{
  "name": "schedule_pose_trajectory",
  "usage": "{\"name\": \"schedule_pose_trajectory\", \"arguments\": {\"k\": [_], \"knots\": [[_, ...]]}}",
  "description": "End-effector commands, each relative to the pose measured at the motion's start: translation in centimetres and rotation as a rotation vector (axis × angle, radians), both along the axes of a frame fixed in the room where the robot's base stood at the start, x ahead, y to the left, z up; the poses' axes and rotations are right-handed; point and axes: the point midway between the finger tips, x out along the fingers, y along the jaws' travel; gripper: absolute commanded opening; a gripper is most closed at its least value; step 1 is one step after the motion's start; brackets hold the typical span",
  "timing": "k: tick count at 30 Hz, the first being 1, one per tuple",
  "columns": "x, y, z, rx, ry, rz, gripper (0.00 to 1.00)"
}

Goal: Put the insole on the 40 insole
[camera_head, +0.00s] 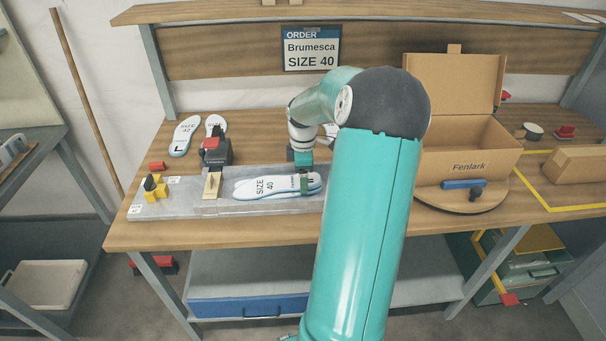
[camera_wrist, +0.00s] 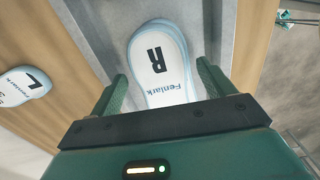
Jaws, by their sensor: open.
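A white insole with pale blue edges, marked SIZE 40 (camera_head: 262,187), lies lengthwise on the grey fixture (camera_head: 228,208) at the front of the bench. In the wrist view an insole marked R and Fenlark (camera_wrist: 158,65) lies between my fingers, on the grey surface. I cannot tell whether one insole or a stack lies there. My gripper (camera_head: 305,183) is at the right end of the SIZE 40 insole. In the wrist view my gripper (camera_wrist: 162,85) is open, one finger on each side of the insole. My arm hides the fixture's right end.
An insole marked SIZE 42 L (camera_head: 185,136) lies at the back left, beside another partly behind a black-and-red device (camera_head: 215,150). A yellow-and-black clamp (camera_head: 155,187) stands at left. An open Fenlark box (camera_head: 468,150) sits on a round turntable (camera_head: 430,196). A sign (camera_head: 311,48) reads Brumesca SIZE 40.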

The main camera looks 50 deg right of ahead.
Motion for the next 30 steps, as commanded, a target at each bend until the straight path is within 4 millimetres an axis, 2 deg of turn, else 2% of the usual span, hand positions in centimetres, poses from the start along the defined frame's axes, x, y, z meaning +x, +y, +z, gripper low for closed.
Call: {"name": "schedule_pose_trajectory", "arguments": {"k": [4, 8, 15, 21, 25, 30], "knots": [[0.0, -0.1, 0.8, -0.002, -0.001, -0.001, 0.81], [0.0, -0.1, 2.8, -0.004, -0.002, -0.002, 0.81], [0.1, 0.0, 8.1, -0.004, -0.002, -0.001, 0.81], [0.0, 0.0, 11.7, -0.003, -0.001, -0.001, 0.81], [0.0, 0.0, 12.9, -0.001, 0.000, 0.000, 0.81], [0.0, 0.0, 13.2, 0.001, 0.001, 0.000, 0.81]]}}
